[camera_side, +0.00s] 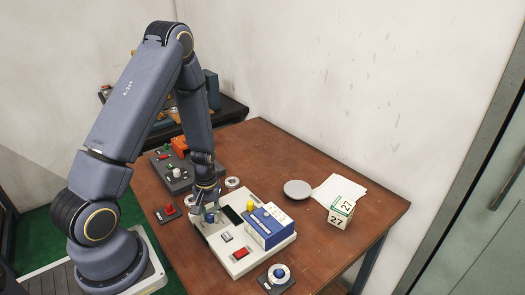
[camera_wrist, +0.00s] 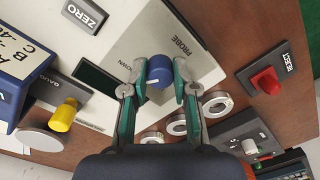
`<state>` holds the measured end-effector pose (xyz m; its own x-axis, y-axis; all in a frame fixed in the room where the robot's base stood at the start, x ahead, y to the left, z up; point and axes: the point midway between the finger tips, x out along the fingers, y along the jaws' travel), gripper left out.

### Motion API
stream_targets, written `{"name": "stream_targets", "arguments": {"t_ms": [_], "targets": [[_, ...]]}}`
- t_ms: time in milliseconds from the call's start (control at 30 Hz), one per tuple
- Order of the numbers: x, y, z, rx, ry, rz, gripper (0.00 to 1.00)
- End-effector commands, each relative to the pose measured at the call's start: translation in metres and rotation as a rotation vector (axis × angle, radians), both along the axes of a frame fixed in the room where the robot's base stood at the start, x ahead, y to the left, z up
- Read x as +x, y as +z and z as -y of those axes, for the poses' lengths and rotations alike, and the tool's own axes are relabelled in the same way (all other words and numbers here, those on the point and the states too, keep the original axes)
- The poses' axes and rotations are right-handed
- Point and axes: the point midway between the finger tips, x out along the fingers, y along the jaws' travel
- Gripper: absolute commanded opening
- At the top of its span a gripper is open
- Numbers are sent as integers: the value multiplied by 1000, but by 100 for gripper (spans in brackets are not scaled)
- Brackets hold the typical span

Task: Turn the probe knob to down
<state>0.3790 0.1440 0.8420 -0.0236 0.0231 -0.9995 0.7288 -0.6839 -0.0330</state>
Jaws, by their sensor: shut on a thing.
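The blue probe knob (camera_wrist: 159,72) sits on the white instrument panel (camera_wrist: 205,65), beside the printed words PROBE and DOWN. A small pale mark shows on the knob, on the side nearer my wrist. My gripper (camera_wrist: 160,77) is shut on the knob, with one green-and-grey finger on each side. In the side view my gripper (camera_side: 209,212) points down at the left part of the white instrument (camera_side: 262,262), and the knob is mostly hidden by the fingers.
A blue-and-white box (camera_side: 266,227) stands on the instrument, near a yellow knob (camera_wrist: 66,114). A grey control box (camera_side: 180,176) stands behind. The table's right side holds a grey dish (camera_side: 297,189) and papers.

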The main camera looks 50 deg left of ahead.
Motion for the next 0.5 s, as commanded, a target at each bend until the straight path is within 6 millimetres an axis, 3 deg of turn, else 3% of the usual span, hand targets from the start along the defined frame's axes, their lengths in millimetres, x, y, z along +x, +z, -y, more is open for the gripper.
{"name": "stream_targets", "arguments": {"t_ms": [500], "targets": [[0, -1, 1, -2, -155, -1, 0]]}}
